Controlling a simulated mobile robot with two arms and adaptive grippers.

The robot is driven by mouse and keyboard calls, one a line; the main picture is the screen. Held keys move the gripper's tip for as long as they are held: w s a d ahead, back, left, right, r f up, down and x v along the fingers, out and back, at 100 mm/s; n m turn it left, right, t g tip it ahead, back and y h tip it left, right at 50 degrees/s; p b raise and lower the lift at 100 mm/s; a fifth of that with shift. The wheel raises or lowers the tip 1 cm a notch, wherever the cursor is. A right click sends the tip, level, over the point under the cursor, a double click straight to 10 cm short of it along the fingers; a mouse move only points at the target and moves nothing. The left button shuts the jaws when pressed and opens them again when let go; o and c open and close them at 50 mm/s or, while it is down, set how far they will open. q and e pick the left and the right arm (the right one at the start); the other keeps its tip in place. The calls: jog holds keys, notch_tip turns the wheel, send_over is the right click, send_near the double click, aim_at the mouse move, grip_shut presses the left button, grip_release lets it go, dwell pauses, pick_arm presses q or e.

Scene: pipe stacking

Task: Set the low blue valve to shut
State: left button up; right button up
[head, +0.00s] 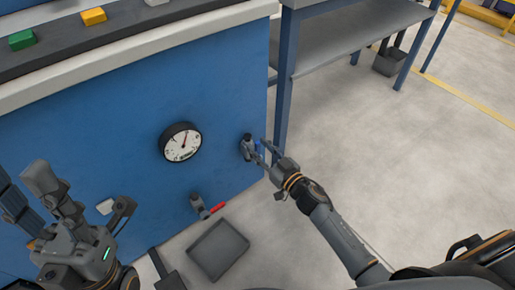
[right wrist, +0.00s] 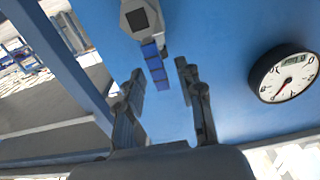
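The blue valve has a grey body (head: 247,148) on the blue panel near its right edge, with a blue handle (head: 259,147) partly hidden by my right gripper. In the right wrist view the handle (right wrist: 153,64) hangs from the hexagonal grey body (right wrist: 140,18), pointing down in the picture. My right gripper (head: 268,150) is open. Its two fingers (right wrist: 160,78) stand either side of the handle's lower end, with visible gaps. My left gripper (head: 26,186) is open and empty at the left, in front of the panel.
A round gauge (head: 181,143) is left of the blue valve. A red-handled valve (head: 216,208) sits lower on the panel, above a grey tray (head: 218,250). A bench (head: 345,32) with blue legs stands close behind on the right.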

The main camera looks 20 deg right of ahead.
jog(key=shift+w+a, duration=0.25)
jog(key=shift+w, duration=0.45)
grip_shut()
